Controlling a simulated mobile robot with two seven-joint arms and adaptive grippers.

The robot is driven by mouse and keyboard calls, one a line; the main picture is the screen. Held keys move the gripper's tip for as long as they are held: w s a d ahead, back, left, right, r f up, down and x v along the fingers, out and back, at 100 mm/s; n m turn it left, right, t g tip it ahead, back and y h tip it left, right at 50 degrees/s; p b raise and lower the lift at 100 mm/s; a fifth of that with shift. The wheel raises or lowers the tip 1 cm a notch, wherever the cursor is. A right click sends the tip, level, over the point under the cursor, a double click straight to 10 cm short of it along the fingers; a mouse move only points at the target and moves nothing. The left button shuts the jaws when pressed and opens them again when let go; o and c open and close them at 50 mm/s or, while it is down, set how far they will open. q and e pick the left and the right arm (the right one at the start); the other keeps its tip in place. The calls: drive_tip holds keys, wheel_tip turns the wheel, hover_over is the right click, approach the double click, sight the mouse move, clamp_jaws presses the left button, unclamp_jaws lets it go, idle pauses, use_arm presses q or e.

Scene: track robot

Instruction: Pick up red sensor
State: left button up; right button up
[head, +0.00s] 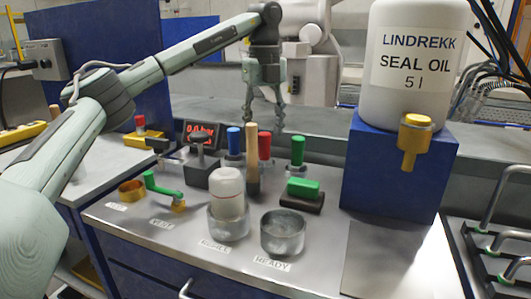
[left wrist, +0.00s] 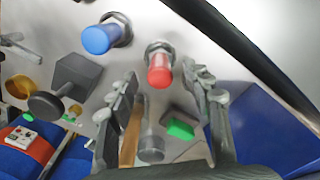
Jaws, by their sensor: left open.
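The red sensor (head: 264,145) stands upright in a metal fitting at the back of the bench, between a blue one (head: 234,140) and a green one (head: 297,151). My left gripper (head: 266,124) hangs above it with its fingers spread and empty. In the left wrist view the red sensor (left wrist: 159,70) shows between and just beyond the open fingertips (left wrist: 162,77), apart from both. The blue one (left wrist: 100,38) lies outside the left finger there. In the head view a wooden handle (head: 252,160) partly hides the red sensor's left side. My right gripper is not in view.
A white-capped bottle sits in a metal cup (head: 229,222), beside an empty cup (head: 283,232). A green-topped block (head: 303,190) lies in front of the sensors. A blue box (head: 400,180) carrying a large oil container (head: 414,60) stands to the right. A grey block (head: 199,168) stands left.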

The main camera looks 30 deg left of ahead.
sight(264, 151)
use_arm(q)
drive_tip(key=shift+f, duration=1.95)
drive_tip(key=shift+d, duration=0.1)
clamp_jaws()
